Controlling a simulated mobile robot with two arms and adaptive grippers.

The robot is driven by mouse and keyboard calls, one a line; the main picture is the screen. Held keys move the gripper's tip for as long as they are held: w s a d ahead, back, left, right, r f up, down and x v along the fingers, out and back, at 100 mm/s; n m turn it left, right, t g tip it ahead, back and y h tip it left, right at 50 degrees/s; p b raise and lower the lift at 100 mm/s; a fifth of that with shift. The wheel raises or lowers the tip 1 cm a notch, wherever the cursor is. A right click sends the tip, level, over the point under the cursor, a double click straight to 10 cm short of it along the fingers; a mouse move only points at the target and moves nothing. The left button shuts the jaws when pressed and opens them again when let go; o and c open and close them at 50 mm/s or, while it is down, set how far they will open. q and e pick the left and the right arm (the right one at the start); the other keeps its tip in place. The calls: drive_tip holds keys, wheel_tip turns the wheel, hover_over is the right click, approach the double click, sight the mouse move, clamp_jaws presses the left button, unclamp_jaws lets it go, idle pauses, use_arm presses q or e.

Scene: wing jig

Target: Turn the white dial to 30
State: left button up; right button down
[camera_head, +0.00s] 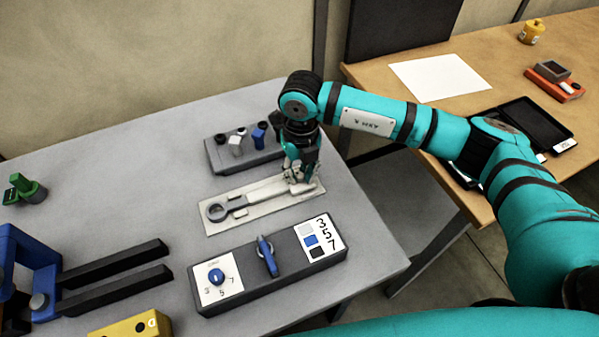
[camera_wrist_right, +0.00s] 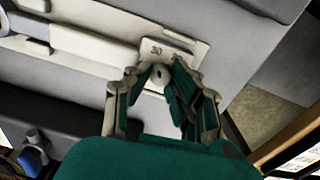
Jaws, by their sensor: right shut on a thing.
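My right gripper (camera_head: 300,175) reaches down over the right end of a pale flat plate (camera_head: 255,211). In the right wrist view my right gripper (camera_wrist_right: 163,72) is shut on the white dial (camera_wrist_right: 157,84), a small pale part between its fingertips. The fingers hide much of the dial. The dial's exact setting cannot be read. A grey ring-ended tool (camera_head: 217,212) lies on the same plate. My left gripper is not in view.
A dark box with a blue knob (camera_head: 216,277) and a blue lever (camera_head: 267,256) stands in front of the plate. A grey holder (camera_head: 215,155) with small parts stands behind it. Blue and black fixtures and a yellow block (camera_head: 130,326) are at the left. The table's right edge is close.

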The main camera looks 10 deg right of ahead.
sight(300, 174)
drive_tip(key=c, duration=1.2)
unclamp_jaws()
drive_tip(key=shift+o, duration=0.2)
wheel_tip(300, 174, up, 12)
drive_tip(key=shift+d, duration=0.1)
